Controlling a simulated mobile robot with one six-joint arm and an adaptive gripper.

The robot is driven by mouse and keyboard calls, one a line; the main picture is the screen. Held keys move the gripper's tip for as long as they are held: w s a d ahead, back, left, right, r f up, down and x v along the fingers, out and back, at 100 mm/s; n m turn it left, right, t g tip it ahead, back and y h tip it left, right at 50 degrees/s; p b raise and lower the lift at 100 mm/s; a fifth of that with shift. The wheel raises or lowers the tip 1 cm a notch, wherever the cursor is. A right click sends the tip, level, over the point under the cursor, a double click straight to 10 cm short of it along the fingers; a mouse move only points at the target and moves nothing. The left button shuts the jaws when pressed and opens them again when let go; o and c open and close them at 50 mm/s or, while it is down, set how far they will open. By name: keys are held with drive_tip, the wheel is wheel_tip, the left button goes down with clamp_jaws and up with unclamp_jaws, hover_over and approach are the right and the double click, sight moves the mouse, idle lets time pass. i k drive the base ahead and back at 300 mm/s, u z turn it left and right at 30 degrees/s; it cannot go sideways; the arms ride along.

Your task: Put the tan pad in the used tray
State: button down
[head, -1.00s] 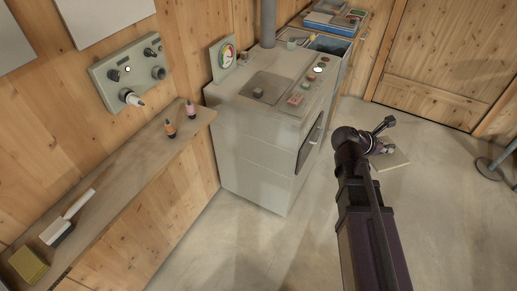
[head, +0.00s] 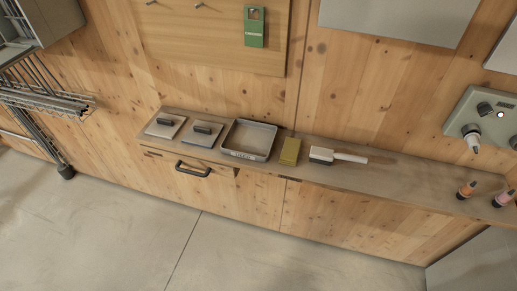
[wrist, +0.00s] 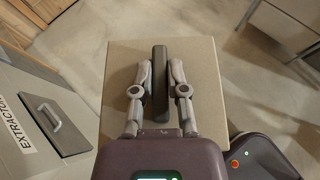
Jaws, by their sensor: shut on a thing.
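My gripper (wrist: 157,88) is shut on the dark upright handle (wrist: 160,84) of a flat tan pad (wrist: 196,68) in the wrist view. The square pad is held over the floor beside a grey machine. In the head view, a shallow grey tray (head: 250,138) stands empty on the wooden shelf. A label on its front is too small to read surely. My gripper and the held pad are outside the head view.
Left of the tray lie a pale pad (head: 157,130) and a grey-blue pad (head: 196,141), both with dark handles. A yellow block (head: 290,151) and a brush (head: 345,157) lie to its right. The wrist view shows the machine (wrist: 32,85) close at left. Floor (head: 120,240) before the shelf is clear.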

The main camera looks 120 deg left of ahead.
sight(250, 141)
drive_tip(key=z, duration=0.05)
drive_tip(key=k, duration=2.5)
drive_tip(key=u, duration=1.7)
